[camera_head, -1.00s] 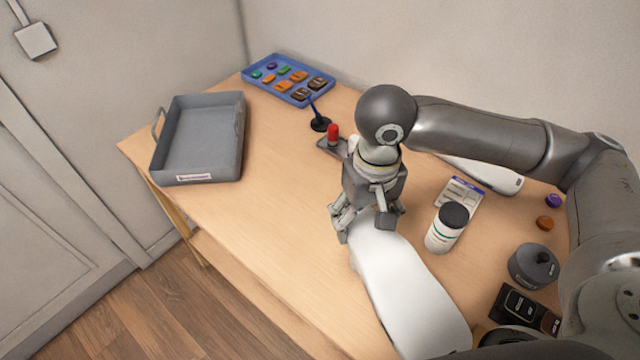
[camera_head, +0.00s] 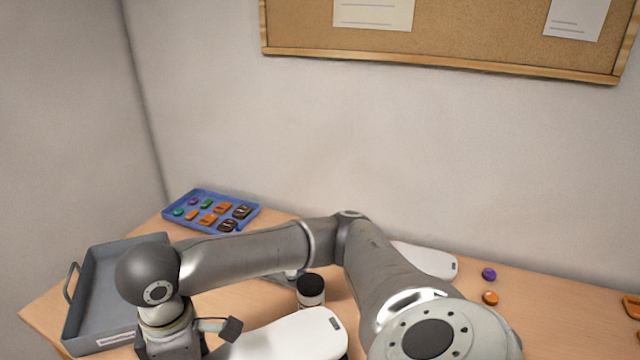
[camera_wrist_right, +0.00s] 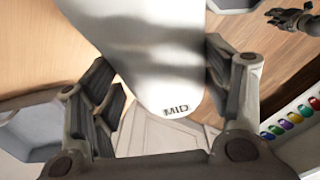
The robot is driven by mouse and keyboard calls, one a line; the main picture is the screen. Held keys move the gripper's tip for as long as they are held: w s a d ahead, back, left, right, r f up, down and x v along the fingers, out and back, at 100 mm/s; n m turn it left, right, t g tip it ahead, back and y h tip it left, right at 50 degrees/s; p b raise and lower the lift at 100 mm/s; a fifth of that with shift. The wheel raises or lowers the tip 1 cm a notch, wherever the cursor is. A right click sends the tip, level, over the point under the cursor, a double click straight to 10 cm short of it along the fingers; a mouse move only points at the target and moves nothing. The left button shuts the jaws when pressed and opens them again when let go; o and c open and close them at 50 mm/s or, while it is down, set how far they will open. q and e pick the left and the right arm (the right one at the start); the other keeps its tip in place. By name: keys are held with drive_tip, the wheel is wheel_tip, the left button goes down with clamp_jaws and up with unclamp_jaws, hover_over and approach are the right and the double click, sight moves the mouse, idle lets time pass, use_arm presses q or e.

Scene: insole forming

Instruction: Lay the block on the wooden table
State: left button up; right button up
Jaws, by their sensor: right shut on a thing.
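The block is a long white rounded piece marked MID, seen in the right wrist view (camera_wrist_right: 165,50). My right gripper (camera_wrist_right: 160,65) is shut on it, with a finger on each side near the marked end. In the head view the block (camera_head: 285,338) extends to the right of my right gripper and is cut by the bottom edge. The wooden table (camera_head: 225,305) lies under and around it; the gap between them cannot be judged. My left gripper (camera_wrist_right: 290,19) seems to be the small dark hand at the wrist view's upper right; its jaws are unclear.
A grey tray (camera_head: 90,300) stands at the table's left end, and a blue tray of small parts (camera_head: 170,220) at the back left. A dark-capped bottle (camera_head: 311,290) is close behind the block. Another white piece (camera_head: 440,262) lies behind my right arm.

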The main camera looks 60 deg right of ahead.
drive_tip(key=n, duration=0.2)
drive_tip(key=n+b, duration=0.1)
drive_tip(key=n, duration=0.1)
drive_tip(key=shift+w+d+f, duration=0.1)
drive_tip(key=shift+w+f, duration=0.05)
drive_tip(key=shift+f, duration=0.25)
drive_tip(key=n, duration=0.4)
drive_tip(key=shift+w+d+f, duration=0.1)
drive_tip(key=shift+d+f, duration=0.05)
drive_tip(key=w+d+f, duration=0.1)
drive_tip(key=w+f, duration=0.2)
drive_tip(key=w, duration=0.1)
drive_tip(key=w+d+f, duration=0.2)
drive_tip(key=w, duration=0.2)
drive_tip(key=w+d+f+p, duration=0.1)
drive_tip(key=w+d+f, duration=0.1)
drive_tip(key=w+f, duration=0.1)
drive_tip(key=shift+w+f, duration=0.35)
drive_tip(key=shift+w, duration=0.2)
drive_tip(key=shift+w+d+f, duration=0.15)
drive_tip(key=shift+w+f, duration=0.3)
drive_tip(key=shift+f, duration=0.2)
wheel_tip(320, 180, down, 2)
drive_tip(key=shift+f+p, duration=0.1)
drive_tip(key=shift+p, duration=0.55)
drive_tip(key=shift+f, duration=0.45)
